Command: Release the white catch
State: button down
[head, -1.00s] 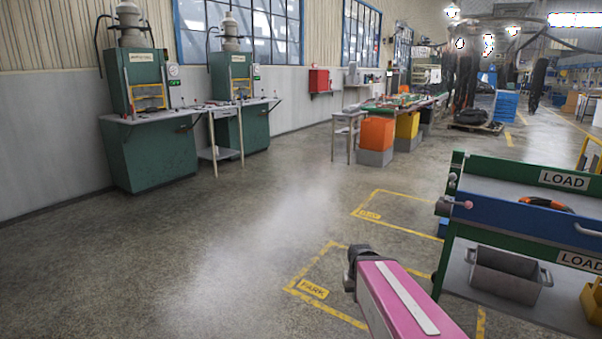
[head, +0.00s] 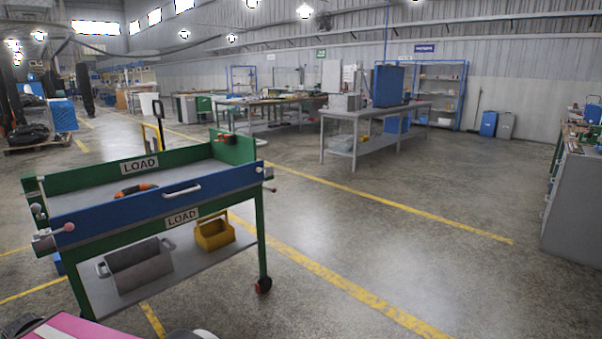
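A green cart with LOAD labels stands at left, with a blue side panel (head: 160,197) that looks upright along its near side. A pale knob (head: 37,209) and a pinkish knob (head: 68,227) on a grey fitting (head: 45,242) sit at the panel's left end. A small reddish knob (head: 270,188) sticks out at the right end. I cannot tell which of these is the white catch. A white bar handle (head: 182,189) is on the panel's middle. My pink arm link shows at the bottom left; my gripper is not in view.
An orange and black item (head: 135,191) lies in the cart's upper tray. A grey bin (head: 138,266) and a yellow tote (head: 214,233) stand on the lower shelf. A grey workbench (head: 375,112) is behind. The floor right of the cart is clear.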

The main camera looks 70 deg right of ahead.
aim_at(258, 169)
jog(key=z, duration=1.95)
